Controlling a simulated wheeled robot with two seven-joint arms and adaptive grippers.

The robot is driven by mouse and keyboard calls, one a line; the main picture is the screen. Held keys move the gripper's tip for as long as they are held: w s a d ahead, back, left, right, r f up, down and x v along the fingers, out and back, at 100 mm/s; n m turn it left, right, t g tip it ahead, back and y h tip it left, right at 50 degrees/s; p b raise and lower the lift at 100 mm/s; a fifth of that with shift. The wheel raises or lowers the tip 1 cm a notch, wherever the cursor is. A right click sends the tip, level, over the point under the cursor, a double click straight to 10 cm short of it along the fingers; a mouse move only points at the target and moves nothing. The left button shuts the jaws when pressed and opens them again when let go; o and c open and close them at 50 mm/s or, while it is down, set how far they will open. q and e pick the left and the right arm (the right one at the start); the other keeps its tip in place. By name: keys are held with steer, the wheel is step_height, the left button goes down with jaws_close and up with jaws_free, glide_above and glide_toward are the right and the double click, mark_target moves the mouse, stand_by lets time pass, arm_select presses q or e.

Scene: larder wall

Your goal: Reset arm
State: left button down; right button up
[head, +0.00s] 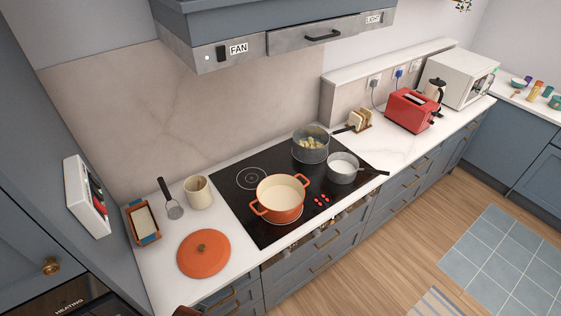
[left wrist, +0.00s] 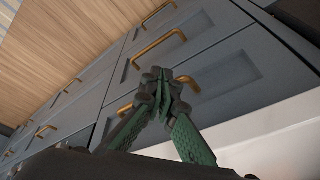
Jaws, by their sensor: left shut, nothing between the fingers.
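My left gripper (left wrist: 160,85) shows in the left wrist view, its dark and green fingers closed together with nothing between them. Behind it are grey-blue drawer fronts (left wrist: 235,75) with brass handles (left wrist: 158,45). I cannot tell whether the fingers touch a handle. In the head view neither gripper can be made out; only a small dark brown shape shows at the bottom edge. My right gripper is not in view.
An orange pot (head: 279,203), a grey pot (head: 310,148) and a small pan (head: 343,168) stand on the black hob (head: 235,205). An orange lid (head: 204,254), a cream crock (head: 198,192) and a red toaster (head: 408,110) are on the counter. Wooden floor (head: 440,230) lies in front.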

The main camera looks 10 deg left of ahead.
arm_select(q)
steer(key=s+d+f+g+b, duration=0.1)
steer(key=s+f+b, duration=0.15)
steer(key=f, duration=1.05)
steer(key=s+f+b, duration=0.2)
steer(key=f+b, duration=0.1)
steer(key=f, duration=1.1)
steer(key=s+f+m+g+b, duration=0.1)
steer(key=s+f+b, duration=0.4)
steer(key=s+f, duration=1.3)
step_height(320, 180, down, 3)
steer(key=shift+s+r+h, duration=0.15)
steer(key=shift+s+h, duration=0.15)
steer(key=shift+s, duration=0.1)
